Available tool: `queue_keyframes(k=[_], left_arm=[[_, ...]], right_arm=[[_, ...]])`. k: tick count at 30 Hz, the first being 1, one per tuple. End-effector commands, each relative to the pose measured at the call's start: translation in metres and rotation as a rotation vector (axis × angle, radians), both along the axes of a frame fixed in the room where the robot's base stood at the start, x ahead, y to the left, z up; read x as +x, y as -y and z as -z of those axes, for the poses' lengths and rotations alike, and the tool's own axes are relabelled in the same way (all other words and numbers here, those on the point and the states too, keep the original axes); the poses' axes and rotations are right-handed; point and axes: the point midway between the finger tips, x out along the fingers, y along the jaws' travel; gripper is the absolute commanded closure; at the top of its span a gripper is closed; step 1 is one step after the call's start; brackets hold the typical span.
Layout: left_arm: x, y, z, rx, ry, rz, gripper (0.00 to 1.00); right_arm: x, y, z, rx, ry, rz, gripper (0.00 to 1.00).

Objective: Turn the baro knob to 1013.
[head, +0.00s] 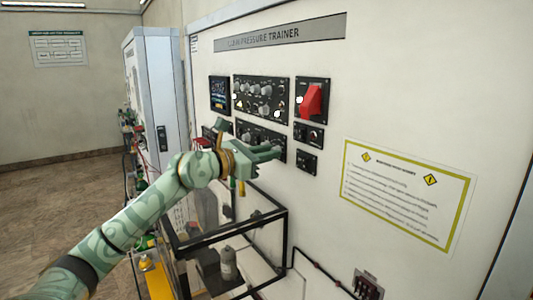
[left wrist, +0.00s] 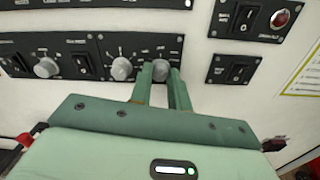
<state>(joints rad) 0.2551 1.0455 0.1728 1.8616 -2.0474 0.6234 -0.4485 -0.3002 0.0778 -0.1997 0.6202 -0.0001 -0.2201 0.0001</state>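In the left wrist view the two green fingers of my left gripper (left wrist: 163,77) reach up to a small grey knob (left wrist: 160,70) at the right end of a black panel. The fingers stand close together, one on each side of this knob, with little or no gap, and appear closed on it. The labels are too small to read, so I cannot tell its name or setting. A second grey knob (left wrist: 122,68) is just left of it. In the head view the left gripper (head: 278,153) is at the lower black panel (head: 250,131) and partly hides it. My right gripper is not in view.
Above is another knob panel (head: 261,98); right of it is a red switch handle (head: 311,99). Small switch panels (head: 306,162) sit to the right of the gripper. A glass case with a black frame (head: 289,225) stands below. A yellow-bordered notice (head: 405,195) hangs on the right.

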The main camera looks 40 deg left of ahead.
Motion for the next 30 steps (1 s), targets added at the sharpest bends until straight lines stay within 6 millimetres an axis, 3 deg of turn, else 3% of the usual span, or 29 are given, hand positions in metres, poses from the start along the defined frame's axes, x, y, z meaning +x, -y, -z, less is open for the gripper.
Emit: queue_keyframes(k=[14,30], left_arm=[[0.0,0.0,-0.002,-0.17,-0.049,0.0,1.0],[0.0,-0.001,-0.004,-0.586,-0.17,-0.001,1.0]], right_arm=[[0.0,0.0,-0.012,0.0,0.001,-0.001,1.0],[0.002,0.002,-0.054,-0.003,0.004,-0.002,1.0]])
